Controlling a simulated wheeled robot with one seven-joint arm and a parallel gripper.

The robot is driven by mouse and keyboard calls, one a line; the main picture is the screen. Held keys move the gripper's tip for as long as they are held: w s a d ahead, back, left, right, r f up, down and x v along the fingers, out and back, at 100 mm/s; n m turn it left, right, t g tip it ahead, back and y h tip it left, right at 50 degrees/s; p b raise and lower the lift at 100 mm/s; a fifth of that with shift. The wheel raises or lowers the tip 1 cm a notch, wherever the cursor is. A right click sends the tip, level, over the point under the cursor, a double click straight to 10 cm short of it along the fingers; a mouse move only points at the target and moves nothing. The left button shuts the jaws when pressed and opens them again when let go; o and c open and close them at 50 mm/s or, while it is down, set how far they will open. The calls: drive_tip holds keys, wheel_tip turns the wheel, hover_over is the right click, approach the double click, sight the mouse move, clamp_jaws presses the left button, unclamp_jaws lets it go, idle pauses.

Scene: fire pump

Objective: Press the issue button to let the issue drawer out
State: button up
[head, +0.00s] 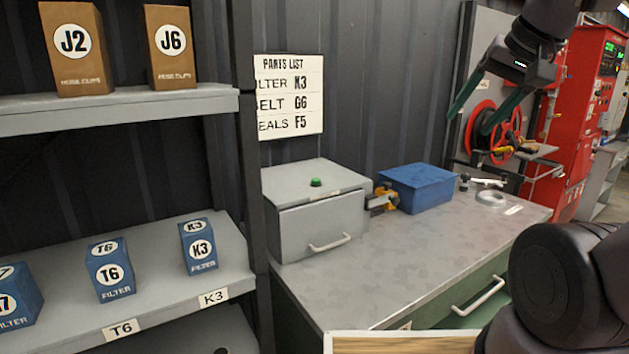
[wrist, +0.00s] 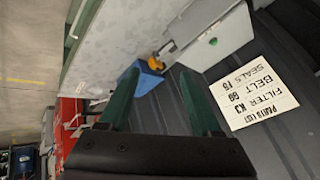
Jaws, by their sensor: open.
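The issue button is a small green dome (head: 316,182) on the sloped top of a grey metal box (head: 285,190) on the workbench. It also shows as a small green dot in the wrist view (wrist: 213,41). The issue drawer (head: 318,230) is the box's front, with a pale bar handle, and looks closed. My gripper (head: 470,120) is open and empty, with two green fingers. It hangs in the air at upper right in the head view, well right of the button and above the bench. In the wrist view the fingers (wrist: 160,72) are spread apart, not touching the box.
A blue bin (head: 416,188) and a yellow-and-black tool (head: 381,199) sit right of the box. A parts list (head: 289,95) hangs on the wall. Shelves (head: 120,108) with boxes stand at left. The bench front (head: 390,270) is clear; a red hose reel (head: 490,130) is behind.

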drive_tip(key=shift+w, duration=0.1)
drive_tip(key=c, duration=0.7)
drive_tip(key=w, duration=0.2)
drive_tip(key=w+a+n, duration=0.1)
drive_tip(key=w, duration=0.1)
drive_tip(key=w+a+n, duration=0.1)
drive_tip(key=w, duration=0.1)
drive_tip(key=shift+w+a+f+h, duration=0.1)
drive_tip(key=shift+a+f+h, duration=0.1)
drive_tip(key=shift+f+h, duration=0.2)
clamp_jaws()
drive_tip(key=w+a+f+n+y, duration=0.2)
drive_tip(key=w+a+f+n, duration=0.2)
drive_tip(key=w+a, duration=0.5)
drive_tip(key=w+a+f+n+y, duration=0.1)
drive_tip(key=w+a+f+n, duration=0.4)
drive_tip(key=w+a, duration=0.4)
drive_tip(key=shift+a+f+y, duration=0.25)
drive_tip(key=shift+a+y, duration=0.15)
drive_tip(key=shift+a, duration=0.7)
drive_tip(key=shift+w, duration=0.1)
